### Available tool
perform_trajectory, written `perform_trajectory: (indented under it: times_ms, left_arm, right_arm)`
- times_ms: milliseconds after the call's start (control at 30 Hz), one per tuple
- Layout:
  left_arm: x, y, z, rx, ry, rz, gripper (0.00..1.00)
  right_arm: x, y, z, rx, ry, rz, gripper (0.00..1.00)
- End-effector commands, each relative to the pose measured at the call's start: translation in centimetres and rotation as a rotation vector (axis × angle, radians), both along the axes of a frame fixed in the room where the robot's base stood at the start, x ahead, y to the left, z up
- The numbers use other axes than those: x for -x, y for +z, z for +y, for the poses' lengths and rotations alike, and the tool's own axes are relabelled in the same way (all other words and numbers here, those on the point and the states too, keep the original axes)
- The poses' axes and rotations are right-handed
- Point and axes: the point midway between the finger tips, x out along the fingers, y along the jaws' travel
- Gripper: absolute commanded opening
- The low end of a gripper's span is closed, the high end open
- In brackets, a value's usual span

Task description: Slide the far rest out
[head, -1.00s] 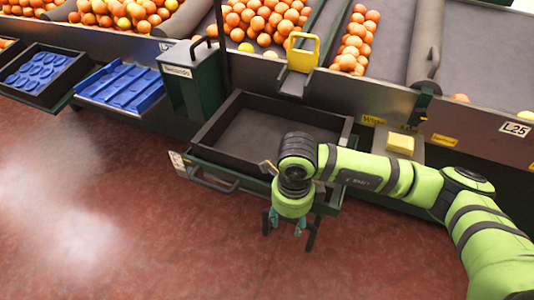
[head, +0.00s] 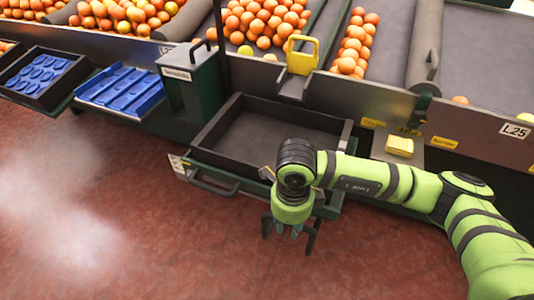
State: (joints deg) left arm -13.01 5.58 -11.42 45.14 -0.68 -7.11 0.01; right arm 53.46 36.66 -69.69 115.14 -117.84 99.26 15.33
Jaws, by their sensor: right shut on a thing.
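A dark green rest (head: 333,207) with a black, empty open crate (head: 235,104) on it juts out from the front of the sorting line. A dark bar handle (head: 214,186) shows on its left front. My right gripper (head: 289,231) points down at the right part of the rest's front edge. Its fingers are closed together between dark bars that look like a second handle; the point of grip is largely hidden by my wrist. My left gripper is not in view.
Blue trays (head: 120,92) stand on the left, beside a dark green box (head: 190,82). Oranges (head: 265,20) lie on the sloped line behind. A yellow scoop-like piece (head: 301,55) stands above the crate, and a yellow block (head: 400,146) lies to the right. The red floor (head: 130,220) in front is clear.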

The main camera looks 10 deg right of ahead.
Motion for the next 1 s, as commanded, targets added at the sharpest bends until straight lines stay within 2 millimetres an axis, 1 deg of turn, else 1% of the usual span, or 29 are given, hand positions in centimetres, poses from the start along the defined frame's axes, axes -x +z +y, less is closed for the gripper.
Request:
perform_trajectory:
  times_ms: [33, 200, 1000]
  left_arm:
    - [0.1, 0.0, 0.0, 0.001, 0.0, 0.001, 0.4]
    - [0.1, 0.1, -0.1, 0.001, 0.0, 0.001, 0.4]
    - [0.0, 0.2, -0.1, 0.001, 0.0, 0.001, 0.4]
  right_arm:
    - [0.2, 0.2, 0.6, -0.014, 0.003, -0.006, 0.0]
    - [1.0, 0.2, 1.3, -0.019, 0.006, -0.003, 0.0]
    - [4.4, 0.3, 3.7, -0.023, 0.011, -0.002, 0.0]
